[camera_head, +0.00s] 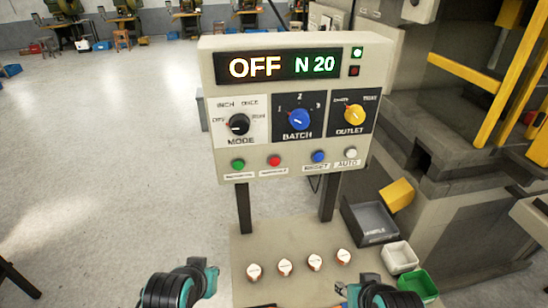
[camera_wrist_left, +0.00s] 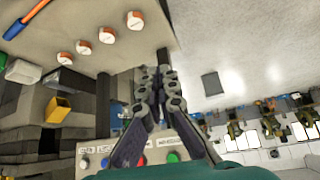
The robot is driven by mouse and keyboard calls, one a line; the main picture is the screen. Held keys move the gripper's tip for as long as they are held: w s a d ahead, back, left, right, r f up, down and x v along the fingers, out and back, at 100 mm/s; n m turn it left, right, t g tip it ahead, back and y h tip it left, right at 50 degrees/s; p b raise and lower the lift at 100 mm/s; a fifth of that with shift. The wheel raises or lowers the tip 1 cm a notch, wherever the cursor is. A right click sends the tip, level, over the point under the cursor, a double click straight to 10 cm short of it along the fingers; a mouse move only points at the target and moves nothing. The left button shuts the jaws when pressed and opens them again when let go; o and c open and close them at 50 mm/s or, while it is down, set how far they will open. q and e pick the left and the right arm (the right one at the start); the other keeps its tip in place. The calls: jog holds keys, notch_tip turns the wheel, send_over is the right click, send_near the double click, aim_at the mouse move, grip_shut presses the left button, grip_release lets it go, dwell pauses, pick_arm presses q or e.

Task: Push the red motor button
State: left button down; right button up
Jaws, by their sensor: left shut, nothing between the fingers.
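The control panel (camera_head: 222,100) stands upright on two dark posts, its display reading "OFF" and "N 20". The red button (camera_head: 274,160) is in the bottom row, between a green button (camera_head: 238,163) and a blue button (camera_head: 319,156); its label is too small to read. In the left wrist view the panel's button row shows low in the picture, with the red button (camera_wrist_left: 141,161) partly visible beside my fingers. My left gripper (camera_head: 209,268) is shut and empty, below the panel and apart from it. My right gripper (camera_head: 345,289) is partly cut off at the bottom edge; its fingers are unclear.
Several white round pieces with orange marks (camera_head: 284,267) sit on the beige table (camera_head: 250,240) below the panel. A grey tray (camera_head: 370,222), a white bin (camera_head: 400,257) and a green bin (camera_head: 417,284) are at right. A large machine stands behind them. Open floor lies left.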

aim_at(274, 162)
pick_arm(q)
jog(key=w+d+r+m+t+h+p, duration=0.1)
jog(key=w+d+r+p, duration=0.5)
jog(key=w+d+p, duration=0.2)
jog(key=w+d+r+m+t+h+p, duration=0.1)
jog(key=w+d+r+m+h+p, duration=0.1)
jog(key=w+d+r+p, duration=0.4)
jog(key=w+d+p, duration=0.1)
jog(key=w+d, duration=0.1)
jog(key=d, duration=0.1)
jog(key=shift+w+t+p, duration=0.3)
jog(key=shift+p, duration=0.05)
jog(key=w+a, duration=0.2)
jog(key=w, duration=0.6)
jog(key=shift+w, duration=0.35)
jog(key=shift+w, duration=0.1)
jog(key=shift+w, duration=0.3)
